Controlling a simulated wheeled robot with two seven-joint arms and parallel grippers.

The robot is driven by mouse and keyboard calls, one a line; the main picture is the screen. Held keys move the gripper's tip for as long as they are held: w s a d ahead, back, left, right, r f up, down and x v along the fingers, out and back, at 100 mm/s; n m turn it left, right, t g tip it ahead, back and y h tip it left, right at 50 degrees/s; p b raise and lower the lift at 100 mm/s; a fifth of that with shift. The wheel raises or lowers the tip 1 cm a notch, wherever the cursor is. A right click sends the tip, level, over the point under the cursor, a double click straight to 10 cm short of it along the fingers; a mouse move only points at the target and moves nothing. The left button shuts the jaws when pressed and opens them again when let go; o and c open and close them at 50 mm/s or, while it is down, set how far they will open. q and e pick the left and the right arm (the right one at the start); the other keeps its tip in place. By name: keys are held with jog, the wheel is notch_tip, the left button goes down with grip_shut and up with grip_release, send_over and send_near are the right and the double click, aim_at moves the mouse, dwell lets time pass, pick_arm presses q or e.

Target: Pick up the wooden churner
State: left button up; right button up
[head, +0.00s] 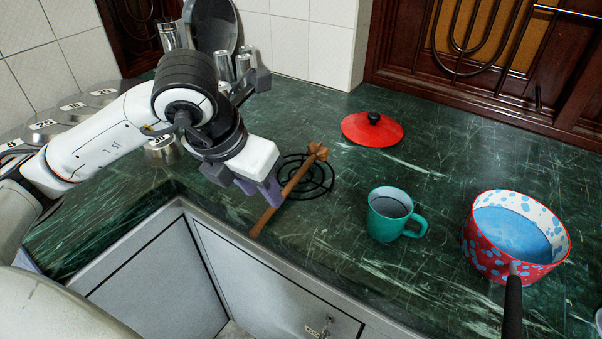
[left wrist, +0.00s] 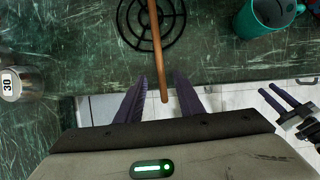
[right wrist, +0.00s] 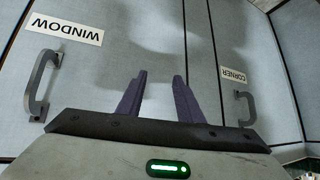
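The wooden churner (head: 291,187) is a thin brown stick with a knobbed head at its far end. It lies across a black wire trivet (head: 318,176) on the green counter, its handle end toward the front edge. My left gripper (head: 262,196) is over the handle. In the left wrist view the churner (left wrist: 156,45) runs down to between the two spread fingers of the left gripper (left wrist: 158,98), with gaps on both sides. My right gripper (right wrist: 160,98) is open and empty, facing grey cabinet doors below the counter.
A teal mug (head: 388,220) stands right of the trivet, and a red spotted pan (head: 515,235) farther right. A red lid (head: 372,129) lies behind. Metal canisters (head: 163,150) stand at the left, near my left arm. Cabinet handles (right wrist: 41,82) stick out near my right gripper.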

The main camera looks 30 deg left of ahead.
aim_at(290, 187)
pick_arm(q)
jog(key=shift+w+x, duration=0.15)
jog(key=shift+x, duration=1.35)
jog(key=shift+w+x, duration=0.1)
jog(key=shift+x, duration=1.45)
jog(key=shift+r, duration=0.15)
grip_shut()
